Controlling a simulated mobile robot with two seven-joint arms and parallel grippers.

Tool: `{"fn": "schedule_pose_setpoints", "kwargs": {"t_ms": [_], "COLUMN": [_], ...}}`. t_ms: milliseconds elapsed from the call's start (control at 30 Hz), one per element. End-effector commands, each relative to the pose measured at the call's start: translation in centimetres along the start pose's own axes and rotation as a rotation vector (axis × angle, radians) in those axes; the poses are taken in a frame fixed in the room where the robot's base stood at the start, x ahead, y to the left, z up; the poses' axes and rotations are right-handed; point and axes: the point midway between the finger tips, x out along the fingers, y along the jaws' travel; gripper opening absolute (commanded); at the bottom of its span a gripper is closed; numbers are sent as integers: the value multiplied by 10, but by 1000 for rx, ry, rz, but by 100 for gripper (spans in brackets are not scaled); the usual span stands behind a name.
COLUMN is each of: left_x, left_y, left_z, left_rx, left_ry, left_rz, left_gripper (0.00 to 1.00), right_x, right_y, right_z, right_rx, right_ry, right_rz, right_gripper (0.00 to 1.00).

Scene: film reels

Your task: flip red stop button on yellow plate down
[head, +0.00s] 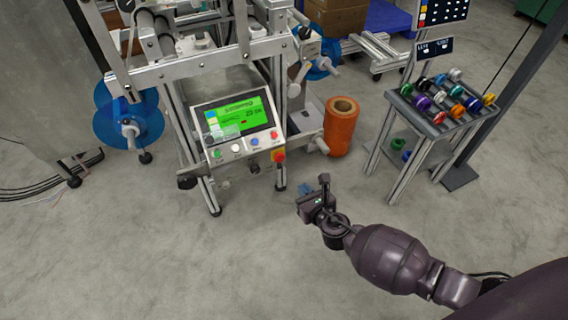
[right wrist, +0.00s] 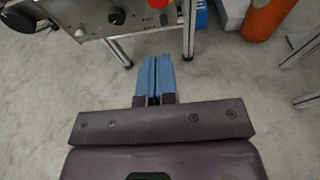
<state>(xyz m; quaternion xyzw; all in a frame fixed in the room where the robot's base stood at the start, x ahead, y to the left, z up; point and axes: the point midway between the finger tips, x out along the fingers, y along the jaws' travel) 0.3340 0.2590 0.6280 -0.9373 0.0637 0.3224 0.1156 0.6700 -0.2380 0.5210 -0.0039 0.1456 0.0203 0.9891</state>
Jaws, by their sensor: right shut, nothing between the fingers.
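The red stop button (head: 279,155) sits with a bit of yellow around it at the lower right corner of the machine's control panel. In the right wrist view the red button (right wrist: 158,3) is cut by the top edge, and its yellow plate cannot be made out there. My right gripper (head: 304,188) is below and to the right of the button, apart from it. Its blue fingers (right wrist: 153,75) are shut together with nothing between them. My left gripper is out of view.
The control panel (head: 190,106) has a green screen and a row of small coloured buttons. An orange roll (head: 341,126) stands right of the machine. A small table (head: 425,131) with coloured spools is farther right. The floor (head: 235,250) in front is clear.

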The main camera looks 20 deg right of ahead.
Motion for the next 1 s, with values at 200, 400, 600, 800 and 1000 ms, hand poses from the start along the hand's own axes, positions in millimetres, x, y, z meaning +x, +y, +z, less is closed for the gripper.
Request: {"fn": "schedule_pose_setpoints", "kwargs": {"t_ms": [200,400,600,800,1000], "left_x": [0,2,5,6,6], "left_y": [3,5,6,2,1], "left_z": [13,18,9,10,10], "left_rx": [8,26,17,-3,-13], "left_ry": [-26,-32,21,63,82], "left_rz": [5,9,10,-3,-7], "left_gripper": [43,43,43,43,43], "right_x": [16,46,76,106,127], "right_y": [1,0,0,1,0], "right_z": [-3,-6,-6,-4,6], "right_rx": [1,2,2,1,2], "right_ry": [3,6,7,5,2], "right_rz": [1,1,0,1,0], "right_gripper": [0,0,0,0,0]}}
